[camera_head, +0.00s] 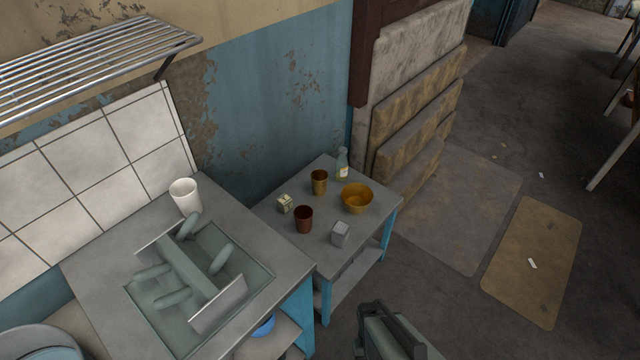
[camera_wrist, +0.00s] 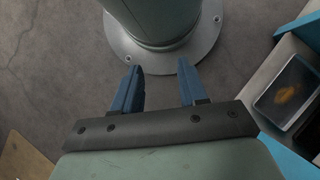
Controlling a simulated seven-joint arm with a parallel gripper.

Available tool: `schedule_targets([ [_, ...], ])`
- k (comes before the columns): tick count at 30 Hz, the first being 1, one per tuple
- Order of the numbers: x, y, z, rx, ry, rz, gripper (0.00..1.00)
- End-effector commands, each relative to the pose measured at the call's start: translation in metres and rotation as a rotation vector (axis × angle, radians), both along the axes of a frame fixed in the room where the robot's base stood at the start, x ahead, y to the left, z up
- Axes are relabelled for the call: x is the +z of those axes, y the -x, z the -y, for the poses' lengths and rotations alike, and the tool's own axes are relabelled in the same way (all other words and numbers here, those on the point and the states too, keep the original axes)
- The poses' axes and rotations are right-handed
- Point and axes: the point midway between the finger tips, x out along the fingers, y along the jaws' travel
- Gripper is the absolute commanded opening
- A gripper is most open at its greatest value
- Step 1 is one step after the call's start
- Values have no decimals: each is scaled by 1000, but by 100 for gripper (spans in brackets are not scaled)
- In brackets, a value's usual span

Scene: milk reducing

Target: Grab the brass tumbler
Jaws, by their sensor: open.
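The brass tumbler (camera_head: 319,182) stands upright on the small side table (camera_head: 286,249), toward the back, in the head view. A brass-coloured bowl (camera_head: 357,198) is to its right and a red-brown cup (camera_head: 304,219) is in front of it. A bottle (camera_head: 342,164) stands behind it to the right. In the wrist view my gripper (camera_wrist: 158,90) is open and empty, with its two blue fingers apart above the floor. The tumbler is not seen in the wrist view. My gripper is away from it.
A small patterned box (camera_head: 285,204) and a grey block (camera_head: 340,234) also sit on the table. A counter with a sink (camera_head: 255,283) and a white cup (camera_head: 185,196) is to the left. Mattress-like slabs (camera_head: 415,110) lean behind the table. Open floor (camera_head: 440,290) lies to the right.

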Motion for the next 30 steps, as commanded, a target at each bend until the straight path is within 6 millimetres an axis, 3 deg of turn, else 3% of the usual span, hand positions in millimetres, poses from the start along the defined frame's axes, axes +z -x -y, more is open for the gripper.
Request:
schedule_targets([
  [10,0,0,0,0,0,0,44],
  [27,0,0,0,0,0,0,99],
  [30,0,0,0,0,0,0,100],
])
